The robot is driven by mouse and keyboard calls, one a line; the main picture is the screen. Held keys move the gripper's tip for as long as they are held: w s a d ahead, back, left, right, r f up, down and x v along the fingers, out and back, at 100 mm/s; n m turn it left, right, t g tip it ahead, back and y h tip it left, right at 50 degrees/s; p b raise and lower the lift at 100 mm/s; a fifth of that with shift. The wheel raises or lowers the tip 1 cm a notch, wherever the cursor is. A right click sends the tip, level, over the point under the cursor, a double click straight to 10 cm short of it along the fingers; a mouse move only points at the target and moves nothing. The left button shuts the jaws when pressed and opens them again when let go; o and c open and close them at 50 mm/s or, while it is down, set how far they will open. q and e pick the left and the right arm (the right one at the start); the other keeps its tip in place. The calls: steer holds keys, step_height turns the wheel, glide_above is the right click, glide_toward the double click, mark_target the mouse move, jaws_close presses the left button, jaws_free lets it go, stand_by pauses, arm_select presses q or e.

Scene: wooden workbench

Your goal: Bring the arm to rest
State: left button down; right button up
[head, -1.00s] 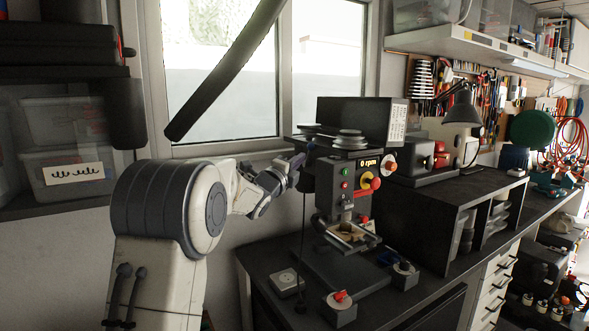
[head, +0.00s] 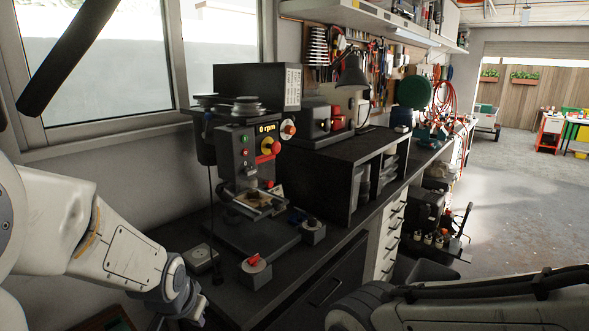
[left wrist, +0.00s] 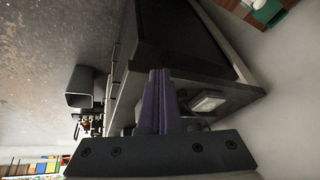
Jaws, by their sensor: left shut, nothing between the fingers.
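My left arm (head: 110,245) comes in from the left in the head view. Its wrist hangs low at the front left corner of the bench, and the left gripper (head: 193,308) is partly cut off near the bottom edge. In the left wrist view the left gripper's two purple fingers (left wrist: 156,98) are pressed together with nothing between them. They are apart from the bench. Part of my right arm (head: 460,305) shows at the lower right of the head view, and its gripper is out of view.
A drill press (head: 245,165) reading 0 rpm stands on the dark workbench (head: 225,285). A black shelf unit (head: 345,160) stands to the right. The floor (head: 510,190) at right is largely clear.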

arm_select(q)
steer(key=s+d+f+n+g, duration=0.2)
steer(key=s+f+g, duration=0.1)
steer(key=s, duration=0.5)
steer(key=s+d+r+m+g, duration=0.1)
steer(key=s+d+r+m, duration=0.2)
steer(key=s+d, duration=0.3)
steer(key=s+d+r+m+g+h, duration=0.1)
steer(key=s+d+r+m, duration=0.2)
steer(key=s+d, duration=0.4)
steer(key=shift+s+m, duration=0.25)
steer(key=shift+m, duration=0.25)
steer(key=shift+d, duration=0.15)
